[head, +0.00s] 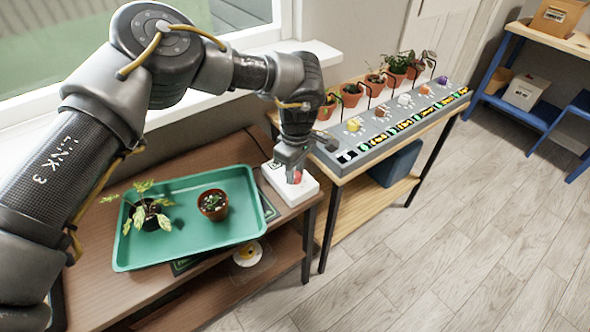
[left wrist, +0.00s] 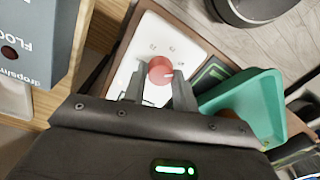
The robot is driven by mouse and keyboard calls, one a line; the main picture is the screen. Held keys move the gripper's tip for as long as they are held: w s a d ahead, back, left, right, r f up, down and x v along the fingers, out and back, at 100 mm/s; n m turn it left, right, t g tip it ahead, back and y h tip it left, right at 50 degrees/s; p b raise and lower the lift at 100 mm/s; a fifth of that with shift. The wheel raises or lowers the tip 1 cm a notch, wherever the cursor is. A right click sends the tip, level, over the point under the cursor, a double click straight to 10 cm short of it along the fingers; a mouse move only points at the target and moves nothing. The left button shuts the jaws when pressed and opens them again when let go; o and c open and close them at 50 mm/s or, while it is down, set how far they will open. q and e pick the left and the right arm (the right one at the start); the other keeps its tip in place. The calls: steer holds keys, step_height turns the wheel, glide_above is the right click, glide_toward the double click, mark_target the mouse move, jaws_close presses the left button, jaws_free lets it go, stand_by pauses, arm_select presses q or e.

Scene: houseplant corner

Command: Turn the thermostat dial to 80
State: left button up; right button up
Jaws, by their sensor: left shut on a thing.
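The thermostat is a white box (head: 309,188) at the right end of the brown table, with a red dial (head: 295,177) on its face. In the left wrist view the red dial (left wrist: 160,71) sits on the white plate (left wrist: 150,38), with small marks around it too blurred to read. My left gripper (head: 291,165) points down over the thermostat and is shut on the dial. In the left wrist view the fingers of my left gripper (left wrist: 160,85) are on either side of the dial. A pale pointer line shows on the dial's right part. My right gripper is not in view.
A green tray (head: 130,255) with a leafy plant (head: 149,207) and a small potted plant (head: 213,204) stands left of the thermostat. A grey panel (head: 350,158) with coloured knobs and several potted plants lies to the right. Blue shelving stands far right.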

mark_target(296, 173)
arm_select(q)
steer(key=o, duration=1)
steer(key=r, duration=1.1)
steer(key=shift+w+d, duration=0.1)
steer(key=shift+w, duration=0.1)
steer(key=shift+f, duration=0.1)
